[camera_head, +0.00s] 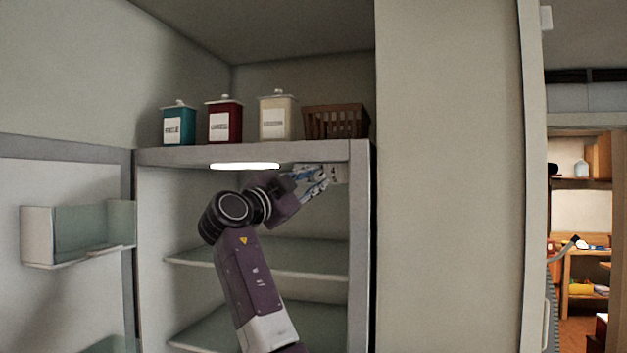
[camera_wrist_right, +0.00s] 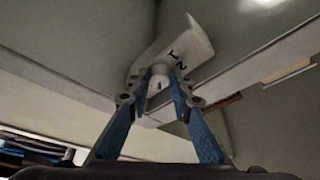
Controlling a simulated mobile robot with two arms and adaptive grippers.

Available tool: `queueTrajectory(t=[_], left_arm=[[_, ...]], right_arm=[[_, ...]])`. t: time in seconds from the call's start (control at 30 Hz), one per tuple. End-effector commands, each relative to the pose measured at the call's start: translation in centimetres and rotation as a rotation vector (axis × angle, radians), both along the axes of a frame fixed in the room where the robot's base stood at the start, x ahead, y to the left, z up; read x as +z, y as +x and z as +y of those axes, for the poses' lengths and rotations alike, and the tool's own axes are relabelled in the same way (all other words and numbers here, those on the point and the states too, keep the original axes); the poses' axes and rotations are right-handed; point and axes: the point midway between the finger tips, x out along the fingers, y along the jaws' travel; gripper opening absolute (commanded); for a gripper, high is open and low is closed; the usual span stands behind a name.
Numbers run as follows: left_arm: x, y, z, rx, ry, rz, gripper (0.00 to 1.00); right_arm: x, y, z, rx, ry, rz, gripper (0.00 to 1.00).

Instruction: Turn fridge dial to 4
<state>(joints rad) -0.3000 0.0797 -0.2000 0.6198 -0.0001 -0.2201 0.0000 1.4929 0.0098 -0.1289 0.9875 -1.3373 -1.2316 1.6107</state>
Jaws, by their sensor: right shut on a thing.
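The open fridge (camera_head: 362,240) stands in the middle of the head view. My right gripper (camera_head: 322,180) reaches inside it, just under its top at the right. In the right wrist view the same gripper (camera_wrist_right: 158,90) has its blue-lined fingers shut on a small white dial (camera_wrist_right: 158,73). The dial sticks out from a pale housing (camera_wrist_right: 185,42) that bears dark digits, of which I can make out 1 and 2. The dial's exact setting is not readable. In the head view the dial is too small and covered to tell. My left gripper is not in view.
Fridge shelves (camera_head: 270,262) lie below my right arm. The open fridge door with a bin (camera_head: 75,235) is at the left. A teal canister (camera_head: 179,125), a red canister (camera_head: 225,122), a cream canister (camera_head: 277,117) and a brown basket (camera_head: 336,122) stand on top.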

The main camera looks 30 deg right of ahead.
Motion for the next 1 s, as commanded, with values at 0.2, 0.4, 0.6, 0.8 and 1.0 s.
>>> queueTrajectory(t=[0.2, 0.4, 0.6, 0.8, 1.0], left_arm=[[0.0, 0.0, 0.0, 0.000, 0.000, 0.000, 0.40], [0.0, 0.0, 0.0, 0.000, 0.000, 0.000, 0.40], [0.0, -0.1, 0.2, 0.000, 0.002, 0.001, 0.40], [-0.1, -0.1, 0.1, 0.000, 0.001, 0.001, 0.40], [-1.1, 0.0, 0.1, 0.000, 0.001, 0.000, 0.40]], right_arm=[[0.0, 0.0, 0.0, 0.000, 0.000, 0.001, 0.26], [0.0, 0.0, 0.0, 0.000, -0.001, 0.002, 0.38], [0.0, 0.0, 0.0, 0.000, -0.001, 0.002, 0.38], [-0.1, 0.0, 0.0, 0.000, -0.004, 0.005, 0.38], [-0.4, -0.1, -0.1, -0.002, -0.057, 0.065, 0.38]])
